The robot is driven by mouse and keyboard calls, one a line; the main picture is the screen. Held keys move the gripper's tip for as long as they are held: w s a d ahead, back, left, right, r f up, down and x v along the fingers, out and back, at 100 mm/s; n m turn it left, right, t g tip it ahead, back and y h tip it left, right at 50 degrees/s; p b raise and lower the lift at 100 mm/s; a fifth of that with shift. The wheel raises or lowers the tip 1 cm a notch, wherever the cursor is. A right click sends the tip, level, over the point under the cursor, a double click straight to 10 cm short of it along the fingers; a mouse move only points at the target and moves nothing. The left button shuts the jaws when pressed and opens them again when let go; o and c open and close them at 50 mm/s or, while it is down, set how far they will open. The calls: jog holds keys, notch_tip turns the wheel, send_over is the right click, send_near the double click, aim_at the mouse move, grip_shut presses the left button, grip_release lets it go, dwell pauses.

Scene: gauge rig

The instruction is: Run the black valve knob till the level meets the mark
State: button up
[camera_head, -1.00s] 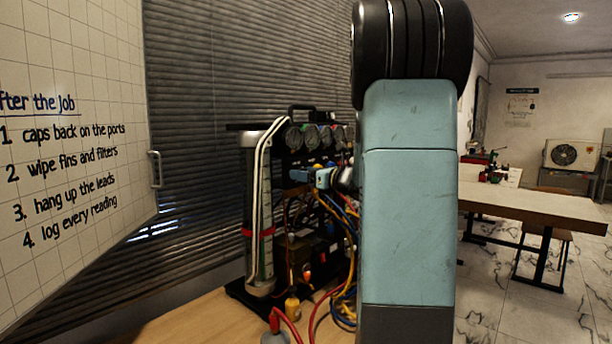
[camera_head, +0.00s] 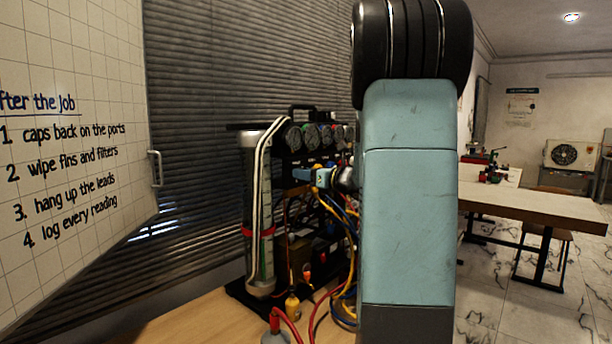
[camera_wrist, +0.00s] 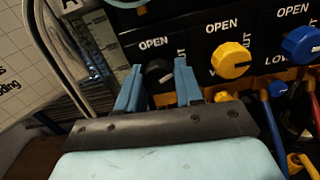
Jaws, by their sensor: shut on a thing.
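The black valve knob (camera_wrist: 159,72) sits on the black panel under an "OPEN" label in the wrist view, with a pale pointer line on its face. My gripper (camera_wrist: 157,82) has its two blue fingers on either side of the knob, shut on it. In the head view my gripper (camera_head: 302,174) reaches the panel from the right, and the knob is hidden there. The upright sight column (camera_head: 262,205) stands left of the panel with a red ring (camera_head: 258,232) around it. The liquid level is too small to read surely.
A yellow knob (camera_wrist: 231,60) and a blue knob (camera_wrist: 301,43) sit right of the black one. Several gauges (camera_head: 311,136) line the rig's top. Red, yellow and blue hoses (camera_head: 345,290) hang below. A whiteboard (camera_head: 70,130) stands at left.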

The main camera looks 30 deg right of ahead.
jog(key=m, duration=0.4)
jog(key=shift+m, duration=0.3)
jog(key=o, duration=1)
jog(key=shift+o, duration=0.2)
jog(key=v, duration=1.4)
jog(key=shift+w, duration=0.15)
